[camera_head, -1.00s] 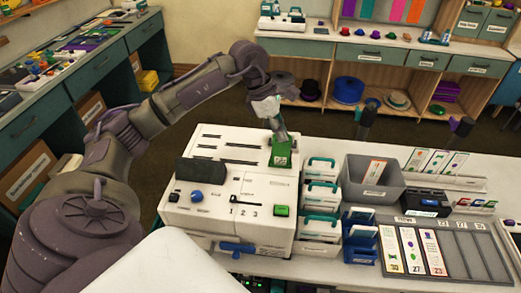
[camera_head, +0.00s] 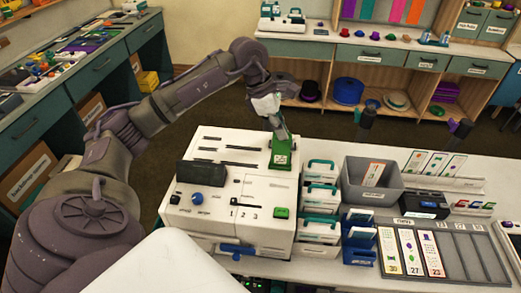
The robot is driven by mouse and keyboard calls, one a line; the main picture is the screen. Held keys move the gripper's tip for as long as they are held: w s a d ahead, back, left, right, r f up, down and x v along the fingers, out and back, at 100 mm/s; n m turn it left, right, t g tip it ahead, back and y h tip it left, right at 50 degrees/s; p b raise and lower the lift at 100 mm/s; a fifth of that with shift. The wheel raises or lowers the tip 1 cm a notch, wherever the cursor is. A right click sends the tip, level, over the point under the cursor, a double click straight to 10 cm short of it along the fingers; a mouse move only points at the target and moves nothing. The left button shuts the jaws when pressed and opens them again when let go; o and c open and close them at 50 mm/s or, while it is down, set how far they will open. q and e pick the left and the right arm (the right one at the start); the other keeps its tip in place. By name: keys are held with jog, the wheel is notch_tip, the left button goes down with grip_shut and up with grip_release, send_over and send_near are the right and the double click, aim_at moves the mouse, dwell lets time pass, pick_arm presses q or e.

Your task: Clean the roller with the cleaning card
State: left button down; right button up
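A white card machine (camera_head: 235,185) stands on the white counter, with slots in its top, a blue knob, a green button and the numbers 1, 2, 3 on its front. My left gripper (camera_head: 279,131) is over its back right corner and seems shut on a green card (camera_head: 281,155) with a small white mark. The card stands upright at the machine's top; I cannot tell whether its lower edge is in a slot. No roller shows. My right gripper is not in view.
Right of the machine are stacked white and teal cases (camera_head: 321,185), a grey bin (camera_head: 350,190) with a card, a black device (camera_head: 424,205) and a grey card tray (camera_head: 470,228). Two dark upright posts (camera_head: 366,122) stand behind the counter.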

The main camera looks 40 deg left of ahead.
pick_arm(q)
jog(key=shift+r+p, duration=0.85)
jog(key=shift+r, duration=0.65)
